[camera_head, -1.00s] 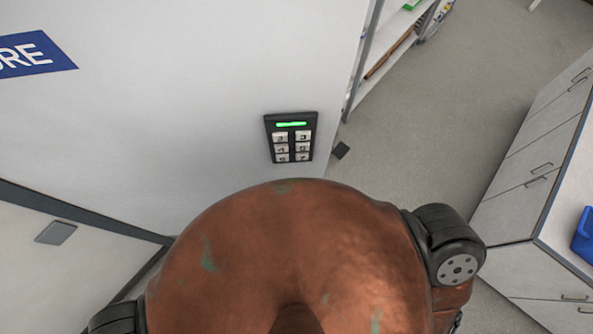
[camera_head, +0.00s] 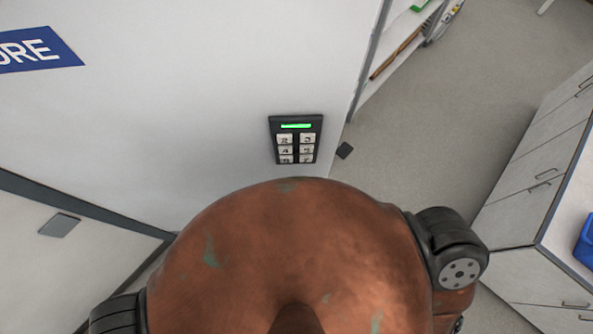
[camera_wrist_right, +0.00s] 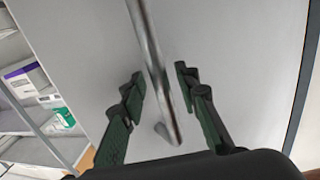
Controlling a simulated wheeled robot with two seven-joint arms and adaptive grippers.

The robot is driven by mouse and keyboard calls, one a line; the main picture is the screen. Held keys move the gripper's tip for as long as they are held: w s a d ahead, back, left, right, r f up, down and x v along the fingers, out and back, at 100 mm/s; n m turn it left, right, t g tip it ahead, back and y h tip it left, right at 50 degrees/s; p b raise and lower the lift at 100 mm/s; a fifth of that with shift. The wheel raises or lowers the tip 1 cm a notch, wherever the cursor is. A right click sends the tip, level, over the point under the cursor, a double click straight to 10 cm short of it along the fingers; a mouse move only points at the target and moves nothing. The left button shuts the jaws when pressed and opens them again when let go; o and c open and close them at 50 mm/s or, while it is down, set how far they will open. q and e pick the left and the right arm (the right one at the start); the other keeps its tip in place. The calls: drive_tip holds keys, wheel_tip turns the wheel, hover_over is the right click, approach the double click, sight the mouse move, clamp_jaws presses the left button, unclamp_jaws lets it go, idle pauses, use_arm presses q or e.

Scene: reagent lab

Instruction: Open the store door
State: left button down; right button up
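A pale door panel (camera_wrist_right: 85,50) fills most of the right wrist view, with a dark edge strip on the right. A long metal bar handle (camera_wrist_right: 150,40) stands off it and runs down the middle of that view. My right gripper (camera_wrist_right: 160,73) is open, with one dark green finger on each side of the handle; I cannot tell whether either touches it. In the head view a black keypad (camera_head: 296,139) with a lit green bar is on the white wall (camera_head: 190,110). My left gripper is not in view, and the handle is hidden from the head view.
A blue sign ending in "RE" (camera_head: 38,50) is on the wall at the left. Shelving stands beyond the wall's right edge and at the left of the right wrist view (camera_wrist_right: 45,125). Drawer cabinets (camera_head: 535,170) stand at the right. Grey floor (camera_head: 440,130) between is clear.

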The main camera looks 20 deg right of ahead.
drive_tip(key=v, duration=1.2)
drive_tip(key=shift+c, duration=0.4)
